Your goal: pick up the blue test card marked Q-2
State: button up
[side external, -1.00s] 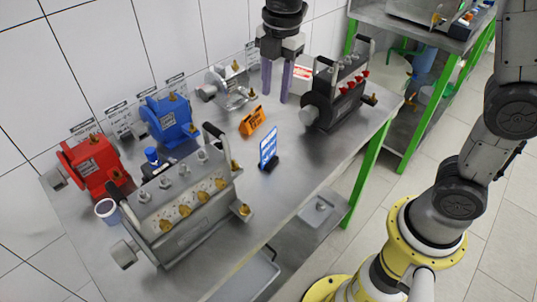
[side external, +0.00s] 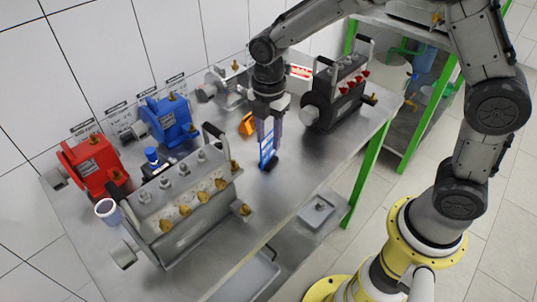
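The blue and white test card (side external: 267,155) stands upright in a small dark holder (side external: 270,165) on the metal bench, near its middle. Its marking is too small to read. My gripper (side external: 269,142) points down at the card, with its grey fingers around the card's upper part. I cannot tell whether the fingers touch the card or stand apart from it. The card's top is partly hidden by the fingers.
An orange card (side external: 246,124) stands just behind and left of my gripper. A black pump (side external: 338,95) is close on the right. A large grey pump (side external: 185,205) stands front left, with blue (side external: 168,120) and red (side external: 95,168) pumps behind. Bare bench lies in front of the card.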

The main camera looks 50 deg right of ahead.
aim_at(268, 160)
jog(key=shift+f, duration=1.85)
grip_shut()
